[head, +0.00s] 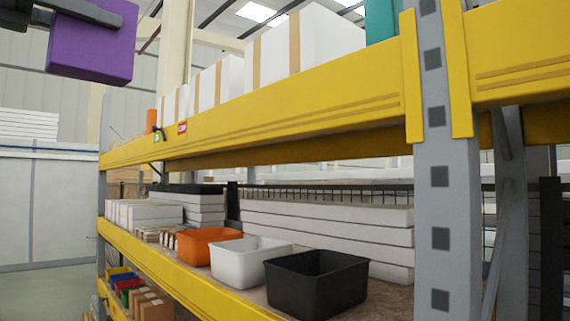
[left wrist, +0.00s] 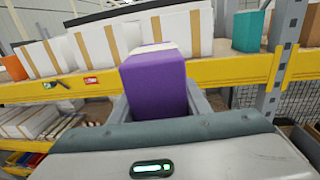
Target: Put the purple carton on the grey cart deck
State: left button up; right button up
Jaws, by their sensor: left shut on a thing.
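The purple carton (head: 92,42) is in the upper left of the head view, held in the air in front of the shelf rack. My left gripper (head: 88,12) reaches in from the top left and is shut on it. In the left wrist view the purple carton (left wrist: 154,84) stands between the two grey fingers of my left gripper (left wrist: 158,100), with a pale strip along its top. The grey cart deck is not in view. My right gripper is not in view.
A yellow-beamed rack (head: 270,105) with a grey upright (head: 445,200) fills the middle and right. White taped boxes (head: 300,45) and a teal box (head: 380,20) stand on its upper shelf. Orange, white and black bins (head: 316,285) sit below. Open floor (head: 45,290) shows at lower left.

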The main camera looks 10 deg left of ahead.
pick_arm(q)
jog(key=w+d+f+m+g+h, duration=0.1)
jog(key=w+d+f, duration=0.2)
jog(key=w+f, duration=0.55)
jog(key=w+d+f+m+h, duration=0.15)
jog(key=w+f, duration=0.35)
jog(key=f, duration=0.7)
jog(key=w+d+f+g+h, duration=0.1)
jog(key=w+d+f, duration=0.2)
jog(key=w+f, duration=0.5)
jog(key=s+d+f+m+g+h, duration=0.1)
jog(key=d+f, duration=0.1)
jog(key=f, duration=1.1)
jog(key=s+d+f+m+g+h, duration=0.1)
jog(key=d+f, duration=0.1)
jog(key=f, duration=1)
jog(key=s+d+f+m+g+h, duration=0.1)
jog(key=s+f, duration=0.8)
jog(key=f, duration=0.5)
jog(key=s+d+f+m+g+h, duration=0.1)
jog(key=s+d+f, duration=0.1)
jog(key=s+f, duration=1)
jog(key=w+d+f+n+y, duration=0.1)
jog(key=w+d+f, duration=0.1)
jog(key=d, duration=0.8)
jog(key=shift+w+d+f+t, duration=0.3)
jog(key=shift+w+d+f, duration=0.1)
jog(key=shift+f, duration=0.25)
jog(key=shift+f, duration=0.1)
